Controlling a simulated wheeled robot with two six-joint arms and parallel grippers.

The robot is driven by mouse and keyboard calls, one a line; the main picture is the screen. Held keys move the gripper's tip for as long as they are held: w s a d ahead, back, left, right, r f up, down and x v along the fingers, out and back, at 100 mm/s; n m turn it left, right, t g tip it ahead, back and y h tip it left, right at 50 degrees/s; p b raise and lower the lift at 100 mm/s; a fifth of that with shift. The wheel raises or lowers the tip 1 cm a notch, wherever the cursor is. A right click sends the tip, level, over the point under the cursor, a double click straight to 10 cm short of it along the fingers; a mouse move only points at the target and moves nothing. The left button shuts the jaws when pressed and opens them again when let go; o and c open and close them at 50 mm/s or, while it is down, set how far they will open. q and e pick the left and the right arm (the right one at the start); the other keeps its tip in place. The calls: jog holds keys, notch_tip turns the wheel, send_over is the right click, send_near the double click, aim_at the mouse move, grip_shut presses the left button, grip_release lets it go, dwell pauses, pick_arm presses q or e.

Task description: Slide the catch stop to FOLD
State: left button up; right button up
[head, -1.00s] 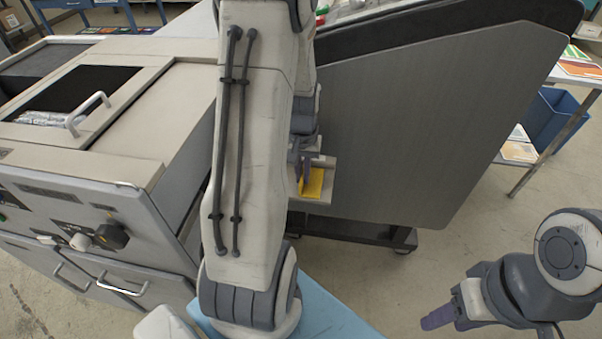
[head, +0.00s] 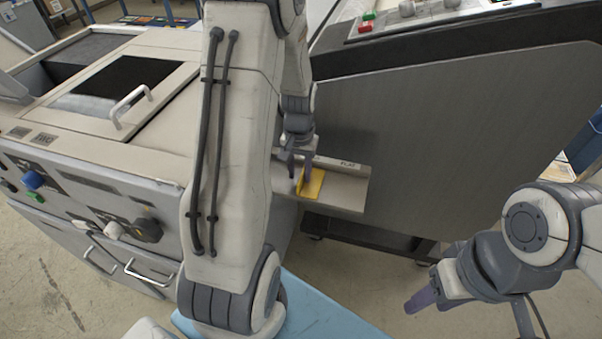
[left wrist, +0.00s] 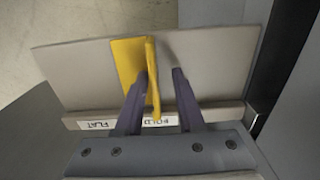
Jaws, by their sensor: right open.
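The yellow catch stop (head: 312,184) sits on a narrow grey tray (head: 347,190) at the side of the big grey panel; it also shows in the left wrist view (left wrist: 128,62). My left gripper (head: 302,168) is over it. In the left wrist view my left fingers (left wrist: 161,74) stand on either side of the stop's upright fin, close to the left finger and with a gap at the right one. The FLAT label (left wrist: 97,125) is left of the fin; the FOLD label (left wrist: 165,121) is behind it, partly hidden. My right gripper (head: 421,299) is open and empty, low on the right.
A beige machine (head: 150,150) with a handled lid and knobs stands at the left. The large grey panel (head: 450,145) rises right of the tray. A blue bin (head: 586,153) is at the right edge. The floor below the panel is clear apart from its dark wheeled base.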

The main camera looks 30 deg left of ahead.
pick_arm(q)
jog(key=shift+s+d, duration=0.1)
jog(key=shift+d, duration=0.1)
notch_tip(320, 180, up, 10)
jog(key=shift+r+b, duration=0.2)
jog(key=shift+b, duration=0.25)
dwell(0.5)
jog(key=s+d+r+m, duration=0.1)
jog(key=s+d+m, duration=0.2)
jog(key=d, duration=0.6)
jog(key=s+d+r+m, duration=0.1)
jog(key=s+d+m, duration=0.15)
jog(key=d, duration=0.55)
jog(key=s+d+m+h, duration=0.1)
jog(key=s+d+m, duration=0.4)
jog(key=s+d, duration=0.4)
jog(key=s, duration=0.5)
jog(key=shift+f, duration=0.15)
